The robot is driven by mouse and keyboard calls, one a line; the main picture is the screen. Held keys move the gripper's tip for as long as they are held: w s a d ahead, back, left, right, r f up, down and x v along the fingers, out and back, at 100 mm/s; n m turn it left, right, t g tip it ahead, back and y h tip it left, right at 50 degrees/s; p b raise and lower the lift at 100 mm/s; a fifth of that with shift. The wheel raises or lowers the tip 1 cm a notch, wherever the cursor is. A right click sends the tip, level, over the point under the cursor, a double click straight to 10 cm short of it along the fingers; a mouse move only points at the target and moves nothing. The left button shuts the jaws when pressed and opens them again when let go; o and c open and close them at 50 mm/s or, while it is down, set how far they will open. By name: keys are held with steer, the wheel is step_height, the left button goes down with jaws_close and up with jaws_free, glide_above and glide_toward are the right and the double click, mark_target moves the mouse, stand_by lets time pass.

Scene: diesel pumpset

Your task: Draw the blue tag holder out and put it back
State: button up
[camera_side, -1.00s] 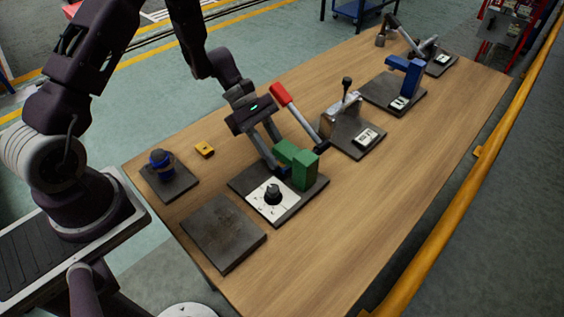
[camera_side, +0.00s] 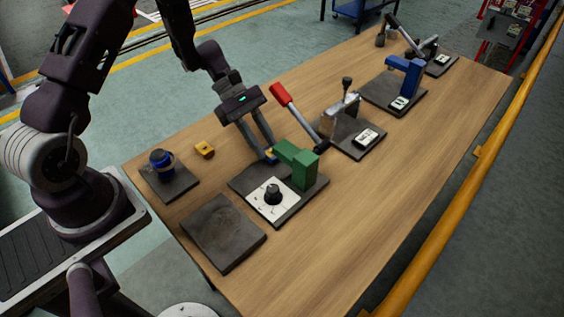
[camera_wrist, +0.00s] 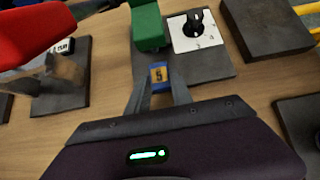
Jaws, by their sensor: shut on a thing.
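The blue tag holder (camera_wrist: 160,86) carries a yellow tag with a dark mark, seen in the wrist view. My gripper (camera_wrist: 161,82) is shut on it, one finger on each side. In the side view my gripper (camera_side: 268,156) is beside the green block (camera_side: 298,163), on its left, and the fingers hide most of the holder. In the wrist view a gap shows between the holder and the green block (camera_wrist: 148,25). The green block stands on a dark plate (camera_side: 247,178) that also bears a white dial plate (camera_side: 266,202) with a black knob.
A red-handled lever (camera_side: 282,96) rises close behind my gripper. A yellow piece (camera_side: 204,149) lies on the table, near a plate with a blue round part (camera_side: 160,161). A bare dark plate (camera_side: 224,233) lies in front. Other fixtures (camera_side: 403,78) stand farther back.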

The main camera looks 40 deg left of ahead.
steer(key=shift+a, duration=1.55)
steer(key=shift+r, duration=2.5)
steer(key=s+a, duration=0.1)
steer(key=a, duration=0.2)
steer(key=s+a+f, duration=0.1)
steer(key=a, duration=0.3)
steer(key=s+a, duration=0.1)
steer(key=a, duration=0.3)
steer(key=shift+s+f, duration=0.25)
steer(key=shift+s, duration=0.05)
steer(key=shift+d+f, duration=0.1)
steer(key=shift+f, duration=2.25)
steer(key=shift+f, duration=0.15)
